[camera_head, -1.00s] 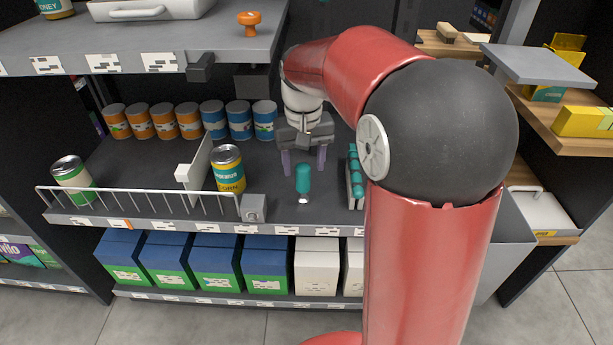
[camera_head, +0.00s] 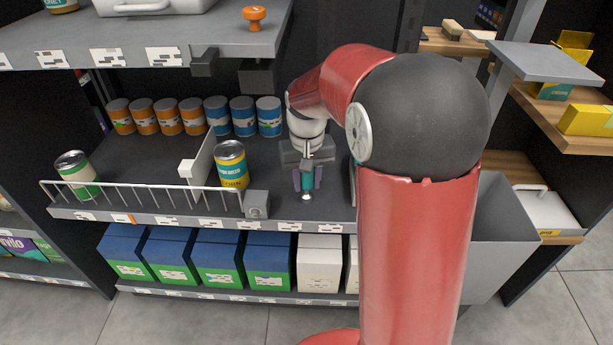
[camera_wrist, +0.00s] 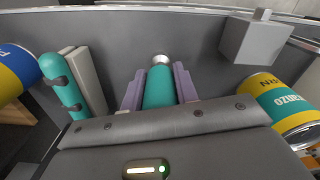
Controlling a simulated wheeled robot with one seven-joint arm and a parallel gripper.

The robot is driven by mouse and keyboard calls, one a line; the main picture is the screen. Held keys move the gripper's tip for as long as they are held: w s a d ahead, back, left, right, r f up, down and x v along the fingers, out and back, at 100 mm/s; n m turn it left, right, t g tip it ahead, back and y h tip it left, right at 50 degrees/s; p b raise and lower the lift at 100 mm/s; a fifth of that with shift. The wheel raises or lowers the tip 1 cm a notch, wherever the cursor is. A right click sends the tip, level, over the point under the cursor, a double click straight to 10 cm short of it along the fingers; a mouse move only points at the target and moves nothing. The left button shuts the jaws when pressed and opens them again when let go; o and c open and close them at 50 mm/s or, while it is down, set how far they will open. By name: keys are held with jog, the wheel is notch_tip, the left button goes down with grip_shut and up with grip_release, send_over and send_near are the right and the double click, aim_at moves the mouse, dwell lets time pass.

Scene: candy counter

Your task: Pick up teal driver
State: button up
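The teal driver (camera_head: 307,182) is at the front right of the middle shelf, its pale metal tip toward the shelf's front edge. It also shows in the wrist view (camera_wrist: 160,86), lying lengthwise between the two purple fingers. My gripper (camera_head: 307,179) reaches down over it, one finger on each side. In the wrist view my gripper (camera_wrist: 159,88) is closed against the driver's sides. The driver's rear end is hidden by the gripper body. I cannot tell whether the driver is clear of the shelf.
A yellow-and-teal can (camera_head: 231,165) stands left of my gripper, near a grey block (camera_head: 257,204) at the wire fence's end. In the wrist view a clipped teal tube (camera_wrist: 63,85) and pale block (camera_wrist: 86,80) are close on the left. The upper shelf (camera_head: 225,45) overhangs behind.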

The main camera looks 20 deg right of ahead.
jog(key=c, duration=0.5)
jog(key=shift+r, duration=0.85)
notch_tip(320, 180, up, 2)
jog(key=shift+r, duration=0.1)
jog(key=s+a, duration=0.1)
jog(key=s, duration=0.4)
jog(key=s+a+b, duration=0.1)
jog(key=s+a, duration=0.1)
jog(key=s, duration=0.4)
jog(key=s+a, duration=0.2)
jog(key=s, duration=0.4)
jog(key=shift+s+a+b, duration=0.1)
jog(key=shift+a+b, duration=0.15)
jog(key=shift+b, duration=0.15)
